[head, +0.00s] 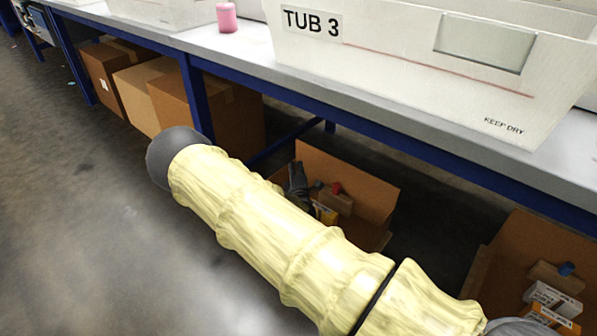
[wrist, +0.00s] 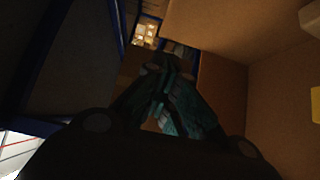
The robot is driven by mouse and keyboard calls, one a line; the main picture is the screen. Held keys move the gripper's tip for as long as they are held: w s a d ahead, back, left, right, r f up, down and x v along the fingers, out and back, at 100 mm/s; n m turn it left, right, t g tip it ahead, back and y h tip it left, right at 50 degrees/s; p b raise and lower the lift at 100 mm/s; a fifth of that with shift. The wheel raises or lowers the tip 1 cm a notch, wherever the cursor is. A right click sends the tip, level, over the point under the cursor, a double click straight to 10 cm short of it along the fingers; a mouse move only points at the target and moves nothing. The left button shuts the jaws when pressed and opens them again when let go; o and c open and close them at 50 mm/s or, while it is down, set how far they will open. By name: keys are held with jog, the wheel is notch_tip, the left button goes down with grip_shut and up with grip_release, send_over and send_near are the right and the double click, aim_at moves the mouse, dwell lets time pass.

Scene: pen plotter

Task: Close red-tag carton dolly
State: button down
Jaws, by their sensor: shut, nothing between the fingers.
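An open brown carton (head: 370,195) sits on the floor under the bench, in the middle of the head view. Inside it is a small brown box with a red piece (head: 337,188) on top, and yellow packets beside it. No dolly or wheels can be made out. My gripper (head: 298,178) is dark, shut and empty, at the carton's left side. My arm hides the carton's front and left. In the wrist view my gripper (wrist: 160,100) is in shadow, with brown carton walls (wrist: 275,100) close on the right. Whether it touches the carton I cannot tell.
A second open carton (head: 530,240) with a blue-topped piece and packets stands at the right. Closed cartons (head: 140,90) stand under the bench at the left. A blue bench leg (head: 195,95) and the bench edge are close to my arm. The floor at left is clear.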

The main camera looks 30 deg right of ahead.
jog(key=b, duration=0.3)
send_near(300, 143)
jog(key=w+a, duration=0.2)
jog(key=shift+w+d+r+b, duration=0.1)
jog(key=shift+w+d+b, duration=0.2)
jog(key=shift+d+b, duration=0.25)
jog(key=shift+w+d+f+b, duration=0.1)
jog(key=shift+w+d+b, duration=0.25)
jog(key=shift+d, duration=0.35)
jog(key=shift+w+d+r+b, duration=0.1)
jog(key=shift+w+d+b, duration=0.25)
jog(key=shift+d, duration=0.3)
